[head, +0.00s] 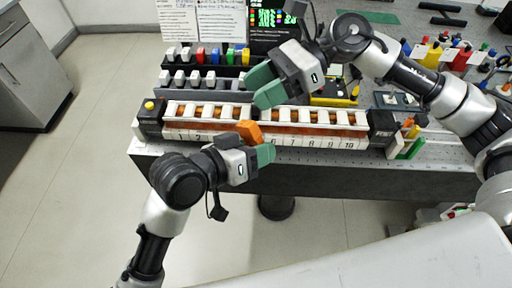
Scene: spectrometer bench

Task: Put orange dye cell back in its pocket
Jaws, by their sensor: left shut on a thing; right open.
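The orange dye cell (250,132) is held at my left gripper (262,152), whose green fingers are shut on it. The cell looks tilted and overlaps the front of the long numbered rack (300,138). I cannot tell whether it touches the rack. The rack has a row of white pieces with orange-brown gaps between them, and numbered white labels along its front. The cell and gripper hide the labels around 4 and 5. My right gripper (266,88) is open and empty above the back edge of the rack, near its middle.
Behind the rack stand a row of grey-white cells (197,80) and a row with coloured ones (216,56). A black end block with a yellow button (149,106) is at the rack's left. Bottles and tools (450,50) crowd the right. The bench's front edge runs close below the rack.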

